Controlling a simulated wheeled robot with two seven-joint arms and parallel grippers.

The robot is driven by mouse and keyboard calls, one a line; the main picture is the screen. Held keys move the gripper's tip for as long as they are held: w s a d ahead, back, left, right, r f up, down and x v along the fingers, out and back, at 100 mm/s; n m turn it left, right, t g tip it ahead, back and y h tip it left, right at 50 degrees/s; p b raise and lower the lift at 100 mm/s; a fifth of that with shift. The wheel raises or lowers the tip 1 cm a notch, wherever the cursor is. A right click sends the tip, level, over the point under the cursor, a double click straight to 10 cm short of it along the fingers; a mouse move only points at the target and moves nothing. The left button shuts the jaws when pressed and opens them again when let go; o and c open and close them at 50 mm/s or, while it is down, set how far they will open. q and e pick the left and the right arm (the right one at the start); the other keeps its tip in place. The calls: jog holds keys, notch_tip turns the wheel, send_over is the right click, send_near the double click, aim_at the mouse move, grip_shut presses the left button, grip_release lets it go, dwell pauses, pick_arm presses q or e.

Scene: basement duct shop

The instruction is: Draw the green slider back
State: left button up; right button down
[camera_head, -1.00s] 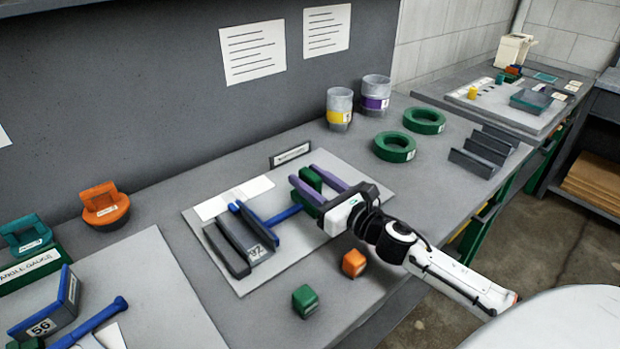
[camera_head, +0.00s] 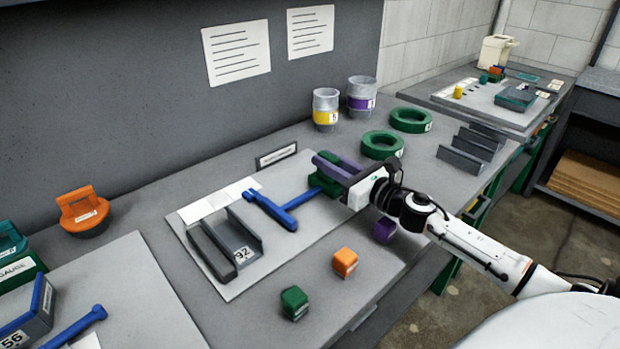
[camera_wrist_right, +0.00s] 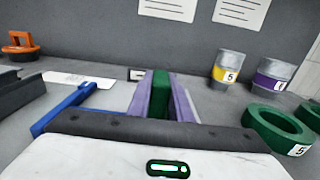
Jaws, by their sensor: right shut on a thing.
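The green slider (camera_head: 322,184) is a block on the grey board (camera_head: 290,252), and it also shows in the right wrist view (camera_wrist_right: 160,98). A blue T-shaped bar (camera_head: 285,213) reaches from it towards the grey channel piece (camera_head: 225,250) marked 92. A gap of bare board lies between the blue crossbar and the channel. My right gripper (camera_head: 330,170) is shut on the green slider, with one purple finger along each side in the wrist view. The gripper hides part of the slider. My left gripper is not in view.
An orange cube (camera_head: 345,262), a green cube (camera_head: 294,303) and a purple block (camera_head: 384,230) stand near the front edge. Green rings (camera_head: 381,145) and two labelled cups (camera_head: 325,110) stand behind to the right. A small sign (camera_head: 277,156) stands at the board's back.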

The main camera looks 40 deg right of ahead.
jog(key=shift+d, duration=0.55)
jog(key=c, duration=1.6)
grip_release()
jog(key=shift+s, duration=0.1)
jog(key=shift+s+f, duration=0.1)
jog(key=shift+s, duration=0.15)
jog(key=s, duration=0.9)
jog(key=shift+s+d+b, duration=0.3)
jog(key=shift+d+b, duration=0.1)
